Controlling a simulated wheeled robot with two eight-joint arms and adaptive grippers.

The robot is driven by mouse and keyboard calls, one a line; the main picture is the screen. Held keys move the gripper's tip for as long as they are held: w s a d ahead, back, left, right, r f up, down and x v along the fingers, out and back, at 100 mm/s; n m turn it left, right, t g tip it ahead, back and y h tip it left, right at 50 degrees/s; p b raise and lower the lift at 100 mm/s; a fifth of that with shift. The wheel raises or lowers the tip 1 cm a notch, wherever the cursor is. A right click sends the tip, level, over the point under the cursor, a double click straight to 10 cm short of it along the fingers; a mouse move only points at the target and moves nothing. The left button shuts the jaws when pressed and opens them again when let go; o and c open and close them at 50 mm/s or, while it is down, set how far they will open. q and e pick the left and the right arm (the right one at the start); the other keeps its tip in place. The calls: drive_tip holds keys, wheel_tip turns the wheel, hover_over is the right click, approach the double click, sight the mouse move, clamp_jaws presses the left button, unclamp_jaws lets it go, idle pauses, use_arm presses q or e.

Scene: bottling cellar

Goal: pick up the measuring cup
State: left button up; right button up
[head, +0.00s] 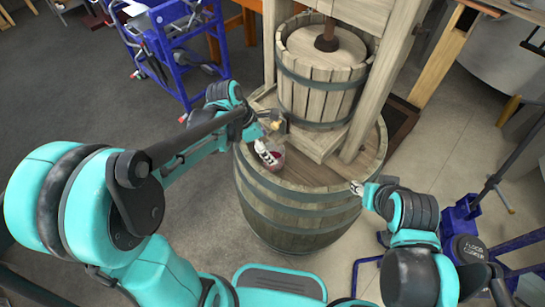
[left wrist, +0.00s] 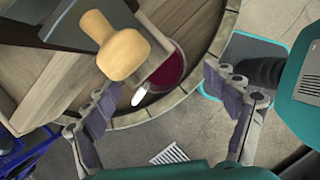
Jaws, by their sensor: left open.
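The measuring cup (head: 279,158), a clear vessel with dark red liquid in it, stands on the barrel top near its left edge. In the left wrist view the cup (left wrist: 172,70) shows past the fingertips, partly behind a wooden knob, with a small white part at its lower left. My left gripper (head: 265,153) is open just above and beside the cup, its fingers covering part of it in the head view. No hold on the cup is visible. My right gripper (head: 357,187) is over the right side of the barrel, apart from the cup; its jaws are too small to read.
A wooden press (head: 322,75) stands on the barrel (head: 305,210). The light wooden knob (left wrist: 122,52) sticks out close to the cup and my left gripper. A blue cart (head: 180,55) stands at the back left. The barrel top's front middle is clear.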

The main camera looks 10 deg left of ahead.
sight(272, 150)
use_arm(q)
drive_tip(key=b+x, duration=0.1)
drive_tip(key=x, duration=0.3)
drive_tip(key=shift+w+f+b, duration=0.1)
drive_tip(key=shift+w+b, duration=0.05)
drive_tip(key=shift+b, duration=0.15)
drive_tip(key=shift+c, duration=0.7)
drive_tip(key=c, duration=1.2)
drive_tip(key=shift+r, duration=0.25)
